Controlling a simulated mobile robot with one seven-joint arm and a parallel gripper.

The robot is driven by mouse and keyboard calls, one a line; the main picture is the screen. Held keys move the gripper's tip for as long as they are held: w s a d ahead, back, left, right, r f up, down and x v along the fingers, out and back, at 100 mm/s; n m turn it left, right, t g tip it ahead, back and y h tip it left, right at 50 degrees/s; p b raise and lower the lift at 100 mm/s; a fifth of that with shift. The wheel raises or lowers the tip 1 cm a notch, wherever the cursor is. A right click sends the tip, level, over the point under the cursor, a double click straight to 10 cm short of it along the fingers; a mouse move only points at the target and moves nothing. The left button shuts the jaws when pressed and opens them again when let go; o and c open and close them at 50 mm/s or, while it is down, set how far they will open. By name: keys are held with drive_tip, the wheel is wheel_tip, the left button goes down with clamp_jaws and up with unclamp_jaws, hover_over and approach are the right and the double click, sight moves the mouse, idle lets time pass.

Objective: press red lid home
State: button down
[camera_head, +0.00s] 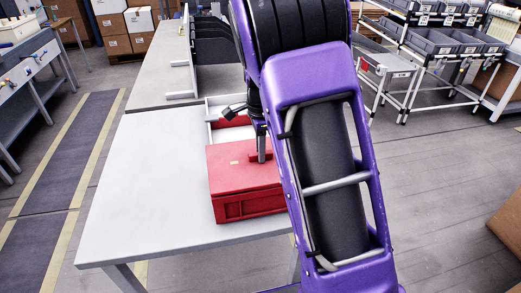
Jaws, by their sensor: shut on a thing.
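The red lid (238,163) forms the top of a red box (250,207) near the right edge of the grey table. My gripper (262,158) points down at the back right part of the lid, its fingers shut on the lid. My purple arm covers the right side of the box. The lid looks about level, but I cannot tell whether it sits fully down on the box all round.
A white tray (211,133) with something red inside stands right behind the box. Black dividers (213,45) stand farther back. The grey tabletop (150,185) is clear on the left. Grey bins on a rack (435,40) stand beyond, at right.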

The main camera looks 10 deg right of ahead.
drive_tip(key=shift+f, duration=0.35)
idle(1.2)
drive_tip(key=c, duration=0.7)
unclamp_jaws()
wheel_tip(320, 180, up, 18)
drive_tip(key=shift+f+p, duration=0.25)
drive_tip(key=shift+p, duration=0.8)
